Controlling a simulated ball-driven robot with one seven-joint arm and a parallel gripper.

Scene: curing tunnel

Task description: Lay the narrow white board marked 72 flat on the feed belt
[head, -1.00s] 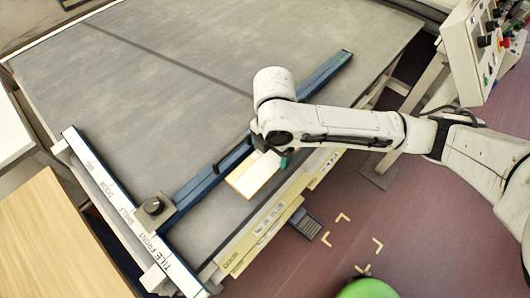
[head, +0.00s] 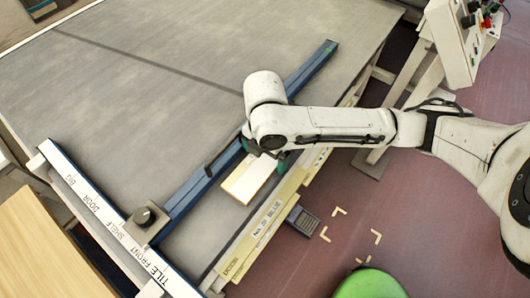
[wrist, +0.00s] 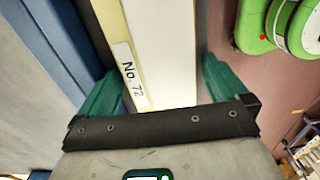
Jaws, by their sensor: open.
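The narrow white board (head: 248,181) lies on the grey feed belt (head: 180,100), alongside the blue guide bar (head: 196,190), and looks flat. The wrist view shows its white face (wrist: 168,50) and a cream edge strip with a "No. 72" label (wrist: 128,76). My gripper (head: 267,157) is at the board's upper right end. Its green fingers are open, one on each side of the board (wrist: 158,85). A narrow gap shows at the right finger; I cannot tell whether the left one touches. My wrist hides the board's far end in the head view.
A labelled cream ledge (head: 262,230) runs along the front. A control box (head: 463,40) stands upper right. A green round object (head: 370,284) is at the bottom. Open floor lies right.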

